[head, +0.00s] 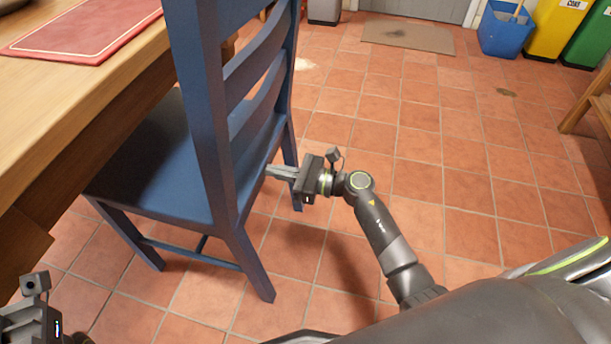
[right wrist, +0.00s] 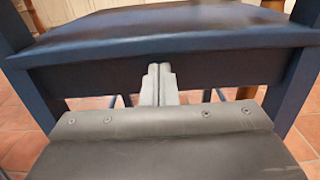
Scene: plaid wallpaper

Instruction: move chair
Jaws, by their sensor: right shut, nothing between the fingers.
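A blue wooden chair (head: 150,150) stands at the left in the head view, its seat partly under the wooden table (head: 90,85). My right gripper (head: 270,171) is shut and empty, its fingertips close to the back side of the chair, near seat height. In the right wrist view the shut fingers (right wrist: 158,72) point at the chair's rail (right wrist: 220,68) just below the seat; I cannot tell whether they touch it. Part of my left gripper's body (head: 30,320) shows at the lower left corner, its fingers out of view.
A red placemat (head: 95,35) lies on the table. The tiled floor to the right is open. A doormat (head: 408,36), a blue bin (head: 503,30), a yellow bin (head: 553,30) and a green bin (head: 590,40) are at the back. A wooden furniture leg (head: 580,108) stands at the right edge.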

